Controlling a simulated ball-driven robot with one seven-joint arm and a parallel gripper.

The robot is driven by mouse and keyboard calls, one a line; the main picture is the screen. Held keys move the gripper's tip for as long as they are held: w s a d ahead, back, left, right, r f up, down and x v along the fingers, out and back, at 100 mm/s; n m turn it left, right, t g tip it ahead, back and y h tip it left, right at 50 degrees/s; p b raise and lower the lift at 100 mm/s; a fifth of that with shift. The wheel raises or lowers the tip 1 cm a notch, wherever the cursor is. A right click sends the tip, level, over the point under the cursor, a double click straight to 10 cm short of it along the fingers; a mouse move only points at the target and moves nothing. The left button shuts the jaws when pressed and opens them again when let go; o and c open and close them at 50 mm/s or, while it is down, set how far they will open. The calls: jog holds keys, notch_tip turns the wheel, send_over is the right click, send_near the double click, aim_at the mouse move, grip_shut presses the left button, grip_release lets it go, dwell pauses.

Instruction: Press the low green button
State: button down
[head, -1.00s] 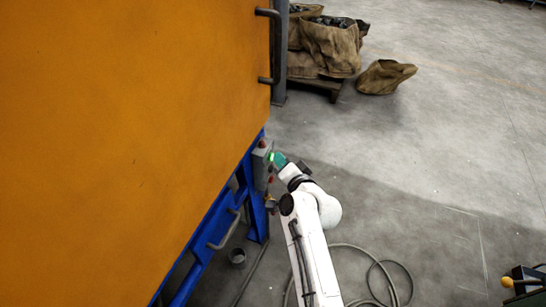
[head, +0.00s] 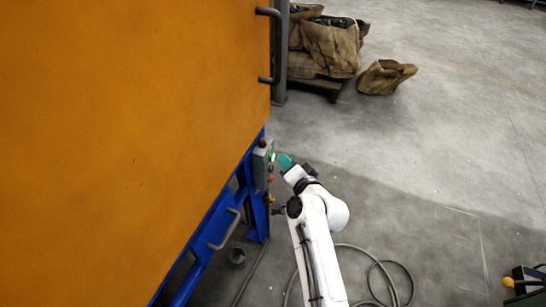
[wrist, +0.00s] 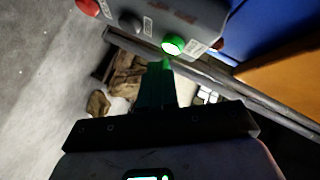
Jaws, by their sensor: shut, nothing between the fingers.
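The grey control box (head: 262,163) is on the blue frame at the lower corner of the orange panel. A lit green button (head: 271,157) shows on its face, and it also glows in the wrist view (wrist: 173,45). In the wrist view a dark button (wrist: 130,22) and a red button (wrist: 88,7) sit in line to its left. My gripper (head: 284,161) is to the right of the box, with a small gap to the green button. Its green fingers (wrist: 158,78) are shut and empty, with their tips just below the lit button in the wrist view.
The orange panel (head: 120,120) and blue frame (head: 212,240) fill the left side. Brown sacks (head: 330,45) stand on a pallet at the back. A hose (head: 385,268) loops on the floor. Open floor lies to the right.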

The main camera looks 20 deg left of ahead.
jog(key=shift+d+b, duration=0.35)
jog(key=shift+d, duration=2.15)
jog(key=s+d+f+n+g+h, duration=0.2)
jog(key=s+d+f+g+h, duration=0.3)
jog(key=s+d, duration=0.8)
jog(key=s+d+f+n+g+h, duration=0.15)
jog(key=s+d+f, duration=0.45)
jog(key=s+d, duration=0.6)
jog(key=s+d+r+m+g+h, duration=0.1)
jog(key=s+d+g+h, duration=0.1)
jog(key=s+d, duration=0.5)
jog(key=s+d+r+g+h, duration=0.1)
jog(key=s+d+r+h, duration=0.1)
jog(key=s+d, duration=0.55)
notch_tip(320, 180, up, 18)
jog(key=s+a+p, duration=0.1)
jog(key=s+p, duration=0.1)
jog(key=p, duration=1.6)
jog(key=shift+a, duration=0.15)
